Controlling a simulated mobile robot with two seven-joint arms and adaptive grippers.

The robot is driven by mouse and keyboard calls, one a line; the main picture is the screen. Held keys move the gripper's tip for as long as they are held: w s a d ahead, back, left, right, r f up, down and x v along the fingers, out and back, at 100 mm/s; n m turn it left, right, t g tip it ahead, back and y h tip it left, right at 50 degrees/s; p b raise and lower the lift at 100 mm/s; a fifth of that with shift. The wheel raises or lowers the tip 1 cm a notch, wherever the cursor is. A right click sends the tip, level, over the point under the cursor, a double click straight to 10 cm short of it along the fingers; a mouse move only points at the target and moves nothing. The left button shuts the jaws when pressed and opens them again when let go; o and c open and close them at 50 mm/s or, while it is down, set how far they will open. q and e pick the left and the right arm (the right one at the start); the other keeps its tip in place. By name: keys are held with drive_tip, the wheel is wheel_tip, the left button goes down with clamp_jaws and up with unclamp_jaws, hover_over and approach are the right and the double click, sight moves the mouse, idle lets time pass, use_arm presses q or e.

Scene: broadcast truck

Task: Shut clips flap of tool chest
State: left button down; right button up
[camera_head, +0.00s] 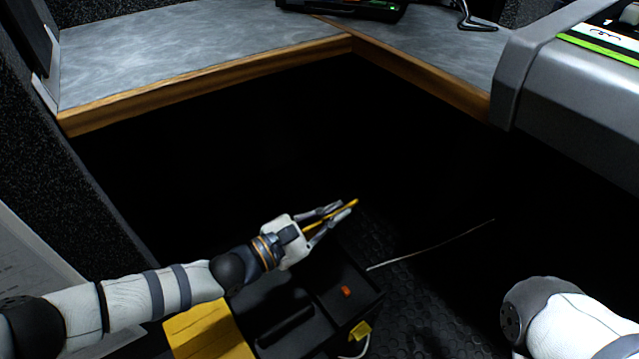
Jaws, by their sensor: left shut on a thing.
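The tool chest (300,340) is black and stands low in the picture, with its lower part cut off by the frame edge. A yellow panel (210,330) shows at its left side. A dark compartment with a small orange-red piece (346,292) shows at its right. My left gripper (338,213) is above the chest's far side, shut on a thin yellow strip (342,208). The strip looks like the edge of a raised clips flap; its join to the chest is hidden in the dark. My right arm shows at the lower right, but its gripper is out of view.
A grey worktop (200,55) with a wooden edge runs along the back and turns right. A grey machine (570,90) stands at the upper right. A thin pale line like a cable (430,247) crosses the dark ridged floor (430,310). A small yellow latch (360,330) is at the chest's right side.

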use_arm(q)
drive_tip(key=shift+m, duration=0.4)
drive_tip(key=shift+s+d+f+p, duration=0.2)
drive_tip(key=shift+s+d+f, duration=0.45)
drive_tip(key=shift+s, duration=0.15)
drive_tip(key=shift+s+d+f+p, duration=0.2)
drive_tip(key=shift+s+d+f, duration=0.3)
drive_tip(key=shift+s+f, duration=0.2)
drive_tip(key=c, duration=1.8)
unclamp_jaws()
drive_tip(key=shift+r, duration=0.1)
drive_tip(key=v, duration=1.2)
drive_tip(key=shift+s, duration=0.1)
